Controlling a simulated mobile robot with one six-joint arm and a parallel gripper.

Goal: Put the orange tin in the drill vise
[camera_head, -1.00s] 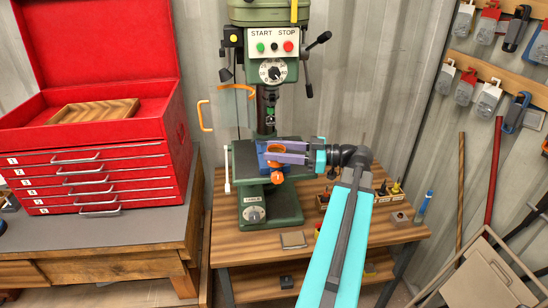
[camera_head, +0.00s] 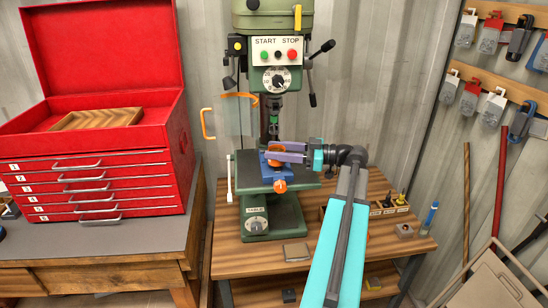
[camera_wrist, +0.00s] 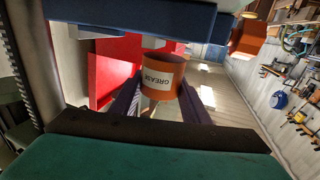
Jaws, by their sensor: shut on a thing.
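The orange tin (camera_wrist: 162,76), labelled GREASE, is between the two dark purple fingers of my gripper (camera_wrist: 158,95) in the wrist view. My gripper is shut on it. In the head view, my gripper (camera_head: 272,149) reaches in from the right, at the top of the blue drill vise (camera_head: 273,167) on the drill press table. The vise has an orange handle (camera_head: 280,186). In the wrist view, a blue part of the vise (camera_wrist: 185,15) lies close beside the tin. I cannot tell whether the tin touches the jaws; my fingers largely hide it in the head view.
The green drill press (camera_head: 270,80) stands behind, its chuck above the vise and a clear guard with orange trim beside it. A red tool chest (camera_head: 90,180) stands on the left bench. Small tool holders (camera_head: 390,208) sit on the wooden bench to the right.

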